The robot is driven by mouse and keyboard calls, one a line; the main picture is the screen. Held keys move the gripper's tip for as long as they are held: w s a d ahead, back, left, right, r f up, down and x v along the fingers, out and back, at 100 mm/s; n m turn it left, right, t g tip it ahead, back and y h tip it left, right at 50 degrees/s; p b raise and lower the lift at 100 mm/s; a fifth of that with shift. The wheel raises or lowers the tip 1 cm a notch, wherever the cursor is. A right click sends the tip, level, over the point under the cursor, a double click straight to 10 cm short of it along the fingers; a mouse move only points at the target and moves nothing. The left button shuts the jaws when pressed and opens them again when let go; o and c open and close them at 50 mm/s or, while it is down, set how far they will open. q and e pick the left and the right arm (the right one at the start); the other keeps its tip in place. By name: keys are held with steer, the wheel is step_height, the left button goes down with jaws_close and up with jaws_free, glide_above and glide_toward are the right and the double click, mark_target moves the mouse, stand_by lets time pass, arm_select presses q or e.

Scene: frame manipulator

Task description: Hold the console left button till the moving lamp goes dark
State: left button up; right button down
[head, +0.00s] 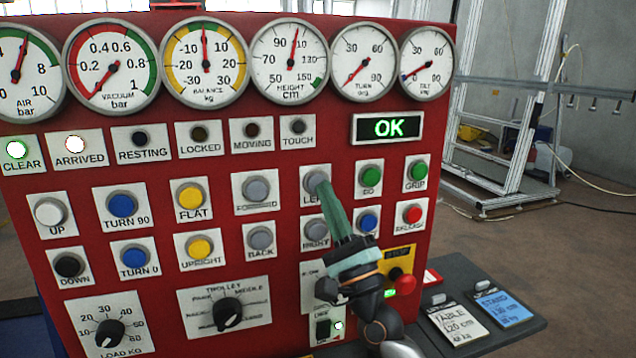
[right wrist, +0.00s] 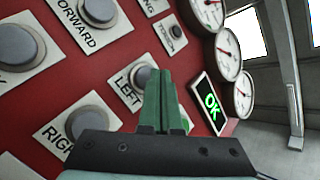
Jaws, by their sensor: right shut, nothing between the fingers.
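The red console (head: 150,290) fills most of the head view. The grey left button (head: 313,178), labelled LEFT, is right of the forward button and also shows in the right wrist view (right wrist: 140,76). My right gripper (head: 323,188) has green fingers, shut and empty, with their tips at the left button and covering part of it. In the right wrist view the tips (right wrist: 160,80) overlap the button's right edge; I cannot tell whether they press it. The moving lamp (head: 252,130) is dark. My left gripper is not in view.
The display (head: 389,128) reads OK. The right button (head: 316,230) is just below the left button, and the green go button (head: 370,176) is to its right. Cards lie on a dark shelf (head: 450,270) at right.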

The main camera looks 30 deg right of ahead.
steer(key=shift+s+a, duration=0.1)
steer(key=shift+s, duration=0.2)
steer(key=s, duration=0.2)
steer(key=s+a+p, duration=0.1)
steer(key=s, duration=0.1)
steer(key=shift+s, duration=0.3)
stand_by(0.5)
steer(key=a+f+n+g+y+p, duration=0.1)
steer(key=a+f+n+g, duration=0.3)
steer(key=f, duration=0.5)
steer(key=a+f+n+g+y, duration=0.2)
steer(key=f+n, duration=0.4)
steer(key=f, duration=0.3)
steer(key=a+f+n+g+y+p, duration=0.1)
steer(key=a+f+n+g, duration=0.3)
steer(key=f, duration=0.5)
steer(key=s+a+f+n+g, duration=0.1)
steer(key=s+f+n+g, duration=0.3)
steer(key=s+f+n, duration=0.2)
steer(key=s+a+f+n+g+p, duration=0.1)
steer(key=s+a+f+n+g, duration=0.1)
steer(key=s+f+n, duration=0.4)
steer(key=s+f+g, duration=0.1)
steer(key=s+f, duration=0.4)
steer(key=f, duration=0.4)
steer(key=shift+s+g+h, duration=0.3)
steer(key=shift+g+h, duration=0.1)
